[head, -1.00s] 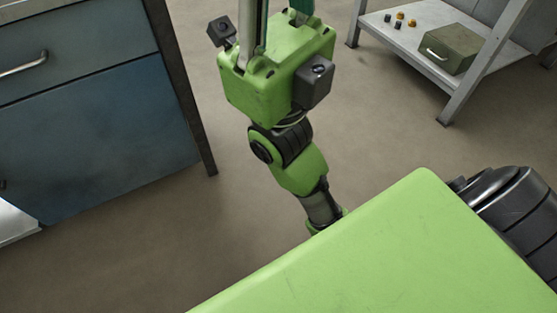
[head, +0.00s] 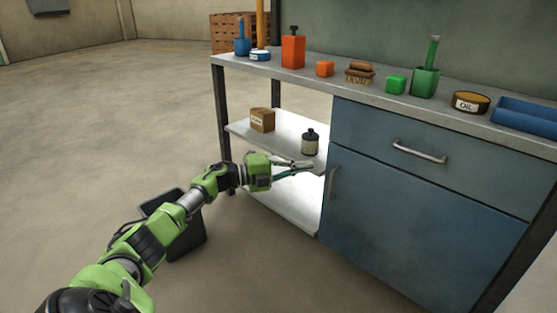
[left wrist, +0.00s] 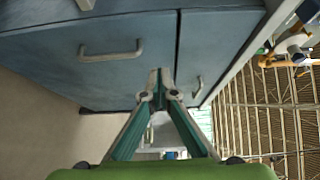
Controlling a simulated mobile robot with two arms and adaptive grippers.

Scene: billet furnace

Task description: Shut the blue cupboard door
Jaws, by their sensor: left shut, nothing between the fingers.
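The blue cupboard door (head: 425,230) is the lower right front of the workbench in the head view. It looks flush or nearly flush with the bench front; I cannot tell whether a small gap remains. Its upright handle (head: 333,183) sits near its left edge. In the left wrist view, turned on its side, the door (left wrist: 130,80) and its handle (left wrist: 110,52) show at the left. My left gripper (head: 312,168) is shut and empty, its fingertips in front of the door's left edge, close to the handle; contact is unclear. My right gripper is out of view.
A drawer (head: 460,174) with a handle lies above the door and looks shut. The open shelf (head: 285,135) left of the door holds a brown box (head: 262,120) and a dark bottle (head: 310,142). Several items stand on the benchtop.

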